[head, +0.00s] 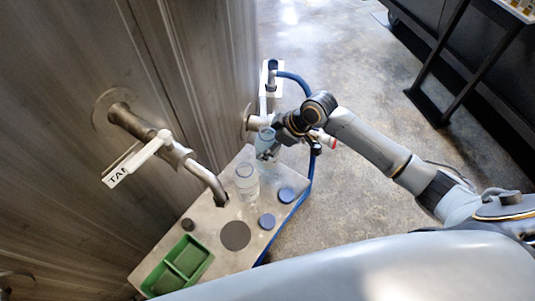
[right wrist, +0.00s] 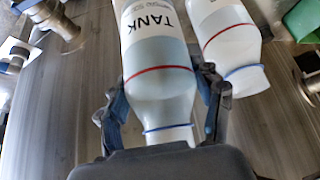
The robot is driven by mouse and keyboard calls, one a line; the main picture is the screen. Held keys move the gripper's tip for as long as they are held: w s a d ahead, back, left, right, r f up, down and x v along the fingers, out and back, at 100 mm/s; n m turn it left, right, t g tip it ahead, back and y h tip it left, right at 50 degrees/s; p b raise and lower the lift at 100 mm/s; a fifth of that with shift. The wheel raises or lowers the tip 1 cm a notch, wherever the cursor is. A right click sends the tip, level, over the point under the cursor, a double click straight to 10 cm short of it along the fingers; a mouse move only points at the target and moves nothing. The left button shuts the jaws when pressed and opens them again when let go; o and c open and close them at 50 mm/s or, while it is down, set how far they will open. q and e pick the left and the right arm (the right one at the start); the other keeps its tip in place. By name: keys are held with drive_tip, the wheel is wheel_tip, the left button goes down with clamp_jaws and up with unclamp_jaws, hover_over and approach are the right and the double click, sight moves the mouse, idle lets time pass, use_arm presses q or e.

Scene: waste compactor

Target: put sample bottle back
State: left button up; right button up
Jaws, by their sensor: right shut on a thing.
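My right gripper (head: 272,148) is shut on a clear sample bottle (head: 265,136) near the far end of the metal shelf (head: 208,217). In the right wrist view the held bottle (right wrist: 162,95) has a white label reading "TANK", a red line and a blue ring at its neck. It lies between the two fingers (right wrist: 160,125). I cannot tell whether its base touches the shelf. A second clear bottle (head: 246,182) stands on the shelf, nearer to me. It also shows beside the held one in the right wrist view (right wrist: 228,45). My left gripper is out of view.
Two blue round caps (head: 266,221) and a dark disc (head: 235,236) are on the shelf. A green divided tray (head: 178,266) sits at its near end. A tap (head: 160,143) with a tag sticks out from the wall. A blue hose (head: 309,180) runs along the right edge.

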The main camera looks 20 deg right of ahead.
drive_tip(key=shift+f, duration=2.25)
drive_tip(key=shift+f, duration=0.1)
drive_tip(key=o, duration=1.8)
drive_tip(key=shift+c, duration=0.2)
drive_tip(key=v, duration=1.2)
